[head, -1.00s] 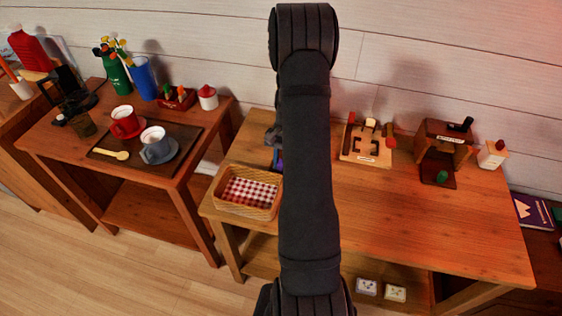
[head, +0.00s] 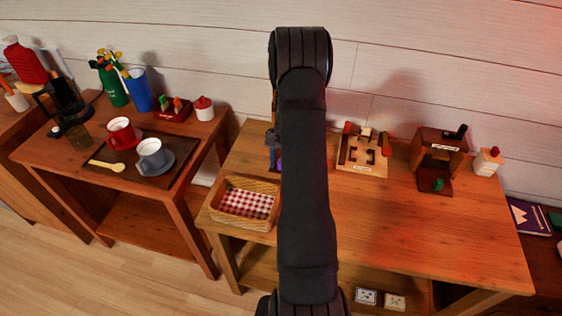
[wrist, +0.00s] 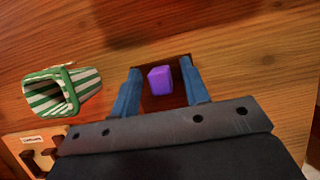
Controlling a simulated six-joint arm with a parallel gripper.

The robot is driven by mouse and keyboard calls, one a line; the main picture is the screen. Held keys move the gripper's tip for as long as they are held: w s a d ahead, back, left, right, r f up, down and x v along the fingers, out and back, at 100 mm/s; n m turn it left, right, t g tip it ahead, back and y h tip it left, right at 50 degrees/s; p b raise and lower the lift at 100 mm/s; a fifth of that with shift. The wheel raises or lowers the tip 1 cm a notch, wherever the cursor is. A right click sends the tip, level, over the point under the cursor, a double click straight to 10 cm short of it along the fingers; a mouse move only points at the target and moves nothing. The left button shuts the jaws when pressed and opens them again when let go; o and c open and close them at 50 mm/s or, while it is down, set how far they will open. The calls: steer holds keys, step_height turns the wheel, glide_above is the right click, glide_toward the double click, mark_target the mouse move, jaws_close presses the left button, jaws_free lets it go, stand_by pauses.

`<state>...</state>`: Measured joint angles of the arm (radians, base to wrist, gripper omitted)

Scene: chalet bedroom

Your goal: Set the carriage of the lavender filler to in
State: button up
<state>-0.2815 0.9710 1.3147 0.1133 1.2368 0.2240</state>
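A dark brown wooden device (head: 428,148) stands at the right of the main table in the head view. It has a black lever on top, a label, and a dark plate with a green knob (head: 438,184) sticking out at its front. I take this to be the lavender filler with its carriage out, but its label is too small to read. My gripper (wrist: 158,86) is open in the wrist view, its blue fingers apart on either side of a purple block (wrist: 160,79) on a dark base. The head view mostly hides my gripper behind my arm.
A green-striped pouch (wrist: 62,92) lies left of my fingers in the wrist view. A slotted board (head: 350,165), a wicker basket (head: 222,209) and a white box with a red knob (head: 488,162) share the table. The front right tabletop is clear.

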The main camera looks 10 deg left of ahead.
steer(key=r, duration=0.4)
steer(key=shift+d+r, duration=0.35)
steer(key=shift+d, duration=0.05)
steer(key=s+d+r, duration=0.2)
steer(key=d+r, duration=0.4)
steer(key=d, duration=0.4)
steer(key=shift+s+d+r, duration=0.15)
steer(key=shift+s+d, duration=0.15)
steer(key=shift+s, duration=0.05)
steer(key=w+a+r+t, duration=0.1)
steer(key=a+r+t, duration=0.15)
steer(key=a, duration=0.35)
steer(key=w+a+r+t, duration=0.2)
steer(key=a+r, duration=0.1)
steer(key=a, duration=0.3)
steer(key=f, duration=1.6)
steer(key=shift+s+d+f, duration=0.15)
steer(key=shift+d+f, duration=0.15)
steer(key=shift+f, duration=0.1)
